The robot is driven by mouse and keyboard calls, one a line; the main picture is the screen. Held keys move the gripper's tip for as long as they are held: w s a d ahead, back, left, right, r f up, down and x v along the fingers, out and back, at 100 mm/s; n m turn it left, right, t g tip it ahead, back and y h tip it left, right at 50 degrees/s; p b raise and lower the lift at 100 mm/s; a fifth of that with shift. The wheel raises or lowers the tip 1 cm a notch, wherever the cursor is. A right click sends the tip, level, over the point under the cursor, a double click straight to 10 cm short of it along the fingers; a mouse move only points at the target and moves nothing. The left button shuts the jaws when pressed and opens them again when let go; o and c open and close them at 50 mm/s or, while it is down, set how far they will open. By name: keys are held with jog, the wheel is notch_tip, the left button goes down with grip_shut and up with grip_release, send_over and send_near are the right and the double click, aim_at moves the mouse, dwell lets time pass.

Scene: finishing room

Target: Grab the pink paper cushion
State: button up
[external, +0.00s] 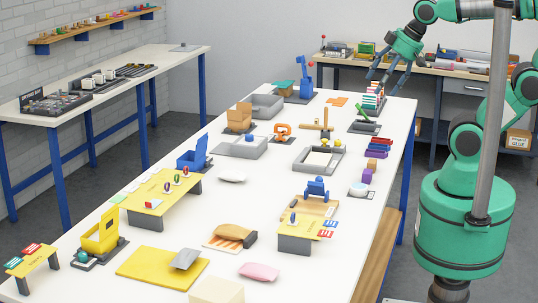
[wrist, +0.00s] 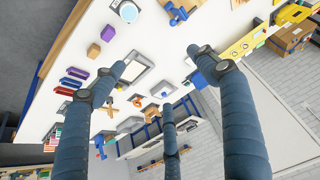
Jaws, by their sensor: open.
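The pink paper cushion (external: 259,272) lies flat on the white table near its front, right of the yellow mat, in the external view. I cannot make it out in the wrist view. My gripper (external: 391,73) is raised above the far right end of the table, well away from the cushion. Its fingers are spread and hold nothing. In the wrist view my gripper (wrist: 165,85) shows dark fingers standing apart, with the table and its objects beyond them.
A yellow mat (external: 142,270) with a grey piece, a cream block (external: 217,291) and a brown brush-like thing (external: 236,234) surround the cushion. A yellow stand (external: 296,239) is behind it. Bare table (external: 325,280) lies to its right. A grey pole (external: 490,120) stands before my arm.

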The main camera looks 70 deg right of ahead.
jog(key=shift+o, duration=0.7)
jog(key=shift+w, duration=0.1)
jog(key=w+a+r+g+y, duration=0.1)
jog(key=w+a+g, duration=0.1)
jog(key=w+a, duration=1)
jog(key=w+a+f+g+p, duration=0.1)
jog(key=w+a+f, duration=0.3)
jog(key=w+a, duration=0.7)
jog(key=a+f+g, duration=0.1)
jog(key=a+f, duration=0.6)
jog(key=a, duration=0.3)
jog(key=s+a+f, duration=0.1)
jog(key=a+f, duration=0.6)
jog(key=a, duration=0.4)
jog(key=s+a+f+g+h, duration=0.1)
jog(key=a+f, duration=0.5)
jog(key=a, duration=0.4)
jog(key=shift+a+f+m+g+p, duration=0.15)
jog(key=shift+f+m+g+p, duration=0.15)
jog(key=shift+f+p, duration=0.1)
jog(key=shift+f, duration=0.1)
